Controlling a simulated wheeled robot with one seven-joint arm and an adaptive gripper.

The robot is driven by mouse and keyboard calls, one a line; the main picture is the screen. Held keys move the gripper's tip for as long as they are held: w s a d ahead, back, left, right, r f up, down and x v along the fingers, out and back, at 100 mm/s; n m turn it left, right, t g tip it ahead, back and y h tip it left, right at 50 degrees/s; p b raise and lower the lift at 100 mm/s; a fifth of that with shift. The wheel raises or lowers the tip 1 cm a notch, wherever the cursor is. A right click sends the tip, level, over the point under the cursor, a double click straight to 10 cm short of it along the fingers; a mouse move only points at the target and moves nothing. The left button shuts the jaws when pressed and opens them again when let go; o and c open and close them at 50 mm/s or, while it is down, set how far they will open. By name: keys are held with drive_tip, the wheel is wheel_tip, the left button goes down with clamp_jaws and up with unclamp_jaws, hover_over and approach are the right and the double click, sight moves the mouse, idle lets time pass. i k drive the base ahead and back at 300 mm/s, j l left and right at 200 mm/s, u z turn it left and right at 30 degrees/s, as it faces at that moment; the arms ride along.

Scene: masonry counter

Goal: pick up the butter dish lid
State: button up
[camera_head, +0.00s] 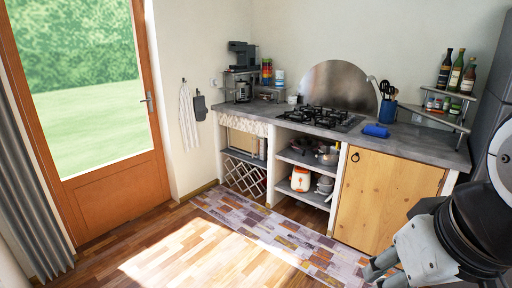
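A blue, box-like object (376,130) lies on the grey counter, right of the stove and close to the front edge. It looks like the butter dish lid, but it is too small to make out its details or whether a dish is under it. My gripper (375,277) is at the bottom right, in front of the wooden cabinet door and well apart from the blue object. Its two fingers point down and left, with a gap between them and nothing held.
The grey counter (415,146) is clear right of the blue object. A gas stove (328,118) is to its left, a blue utensil pot (388,110) behind it. A corner shelf with bottles (455,78) stands at the right. The wooden floor (185,250) is open.

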sight(372, 129)
drive_tip(key=i+z, duration=0.15)
drive_tip(key=i, duration=0.6)
drive_tip(key=i+z, duration=0.15)
drive_tip(key=i, duration=0.6)
drive_tip(key=i+j+z, duration=0.15)
drive_tip(key=i, duration=0.6)
drive_tip(key=i+z, duration=0.2)
drive_tip(key=i, duration=0.45)
drive_tip(key=i+z, duration=0.15)
drive_tip(key=i, duration=0.5)
drive_tip(key=i+j+z, duration=0.2)
drive_tip(key=i, duration=0.45)
